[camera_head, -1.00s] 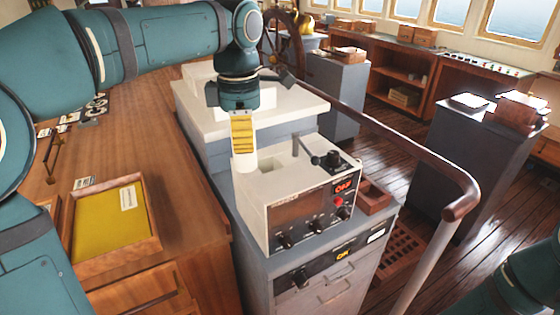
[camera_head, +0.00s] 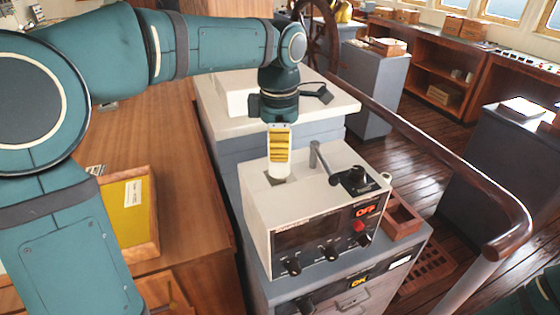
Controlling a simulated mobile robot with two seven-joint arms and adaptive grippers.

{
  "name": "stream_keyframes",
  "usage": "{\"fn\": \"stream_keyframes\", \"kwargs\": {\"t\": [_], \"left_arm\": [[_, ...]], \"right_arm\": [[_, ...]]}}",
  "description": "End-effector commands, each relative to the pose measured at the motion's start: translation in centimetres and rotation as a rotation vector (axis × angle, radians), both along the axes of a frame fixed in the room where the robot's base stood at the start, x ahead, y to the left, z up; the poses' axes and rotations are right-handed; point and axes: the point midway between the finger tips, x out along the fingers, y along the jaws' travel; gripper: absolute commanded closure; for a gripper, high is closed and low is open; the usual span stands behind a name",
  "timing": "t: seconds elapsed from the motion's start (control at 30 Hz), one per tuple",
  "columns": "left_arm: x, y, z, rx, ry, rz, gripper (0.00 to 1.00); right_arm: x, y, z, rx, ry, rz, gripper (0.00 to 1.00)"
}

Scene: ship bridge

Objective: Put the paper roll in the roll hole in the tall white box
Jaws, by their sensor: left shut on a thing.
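The white box (camera_head: 270,208) with knobs, an orange "OFF" display and a lever on top stands on a grey cabinet. The roll hole (camera_head: 270,180) is a dark opening at the left of its top face. My left gripper (camera_head: 278,152), with yellow ribbed fingers, points down over this opening and is shut on the white paper roll (camera_head: 279,170). The roll is upright, mostly covered by the fingers, and its lower end is at the hole. I cannot tell how far it is inside. My right gripper is out of view; only part of my right arm shows at the lower right.
A grey metal lever (camera_head: 318,158) and a black knob (camera_head: 354,178) rise from the box top, right of the gripper. A small wooden tray (camera_head: 402,218) sits beside the box. A wooden handrail (camera_head: 440,150) runs along the right. A yellow-lined wooden tray (camera_head: 133,212) lies left.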

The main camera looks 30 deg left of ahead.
Motion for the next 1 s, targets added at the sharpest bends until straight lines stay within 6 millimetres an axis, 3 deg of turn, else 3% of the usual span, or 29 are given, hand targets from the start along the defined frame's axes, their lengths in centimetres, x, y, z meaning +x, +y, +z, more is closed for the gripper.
{"fn": "stream_keyframes", "kwargs": {"t": [0.3,1.0], "left_arm": [[0.0,0.0,-3.5,0.0,0.001,0.001,0.99],[0.0,0.0,-4.7,0.0,-0.001,-0.001,0.99]], "right_arm": [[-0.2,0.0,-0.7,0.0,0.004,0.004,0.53],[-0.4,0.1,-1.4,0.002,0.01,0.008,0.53]]}}
